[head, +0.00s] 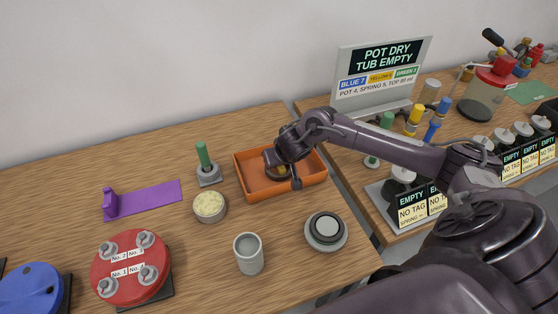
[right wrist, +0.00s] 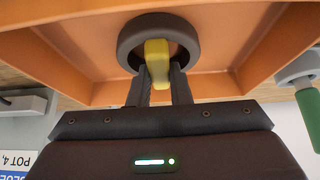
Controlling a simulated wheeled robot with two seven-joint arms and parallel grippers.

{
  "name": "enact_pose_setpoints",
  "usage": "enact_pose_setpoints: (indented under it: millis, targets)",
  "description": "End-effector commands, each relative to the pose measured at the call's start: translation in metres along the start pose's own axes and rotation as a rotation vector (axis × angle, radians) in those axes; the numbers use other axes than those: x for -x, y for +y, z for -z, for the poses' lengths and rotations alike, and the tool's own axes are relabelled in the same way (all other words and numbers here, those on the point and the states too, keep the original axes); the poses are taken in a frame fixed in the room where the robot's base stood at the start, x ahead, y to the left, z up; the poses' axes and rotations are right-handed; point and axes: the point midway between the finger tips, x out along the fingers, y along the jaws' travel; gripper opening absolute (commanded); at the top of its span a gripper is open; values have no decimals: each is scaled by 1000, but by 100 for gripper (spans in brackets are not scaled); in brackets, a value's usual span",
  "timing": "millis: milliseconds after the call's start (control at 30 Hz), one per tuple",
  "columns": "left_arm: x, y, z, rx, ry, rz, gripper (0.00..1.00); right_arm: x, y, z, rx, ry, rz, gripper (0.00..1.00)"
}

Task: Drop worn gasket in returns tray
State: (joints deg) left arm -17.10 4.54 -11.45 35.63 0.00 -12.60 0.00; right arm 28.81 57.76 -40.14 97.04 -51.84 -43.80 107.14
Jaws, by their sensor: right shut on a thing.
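The worn gasket is a dark ring (right wrist: 128,42) with a yellow tab (right wrist: 157,62). My right gripper (right wrist: 160,82) is shut on the yellow tab, and the ring is just beyond the fingertips. In the head view the right gripper (head: 279,168) is inside the outline of the orange tray (head: 246,182), pointing down, with the gasket mostly hidden beneath it. The tray appears to be the returns tray; I see no label on it. I cannot tell whether the ring touches the tray floor. My left gripper is not in view.
Left of the tray stand a green-handled tool (head: 203,156) and a tub of pale yellow stuff (head: 209,205). In front are a grey cup (head: 248,254) and a round grey-and-black part (head: 326,230). A red round pot lid (head: 130,268) and purple holder (head: 145,200) are farther left.

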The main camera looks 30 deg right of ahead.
Motion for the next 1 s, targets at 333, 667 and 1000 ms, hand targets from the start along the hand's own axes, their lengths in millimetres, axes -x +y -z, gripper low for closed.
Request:
enact_pose_setpoints:
  millis: [333,667,1000]
  targets:
    - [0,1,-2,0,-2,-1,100,-2,0,-2,-1,0,1,20]
    - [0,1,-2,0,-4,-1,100,-2,0,-1,0,0,1,39]
    - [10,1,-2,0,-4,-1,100,44,-1,2,3,2,3,39]
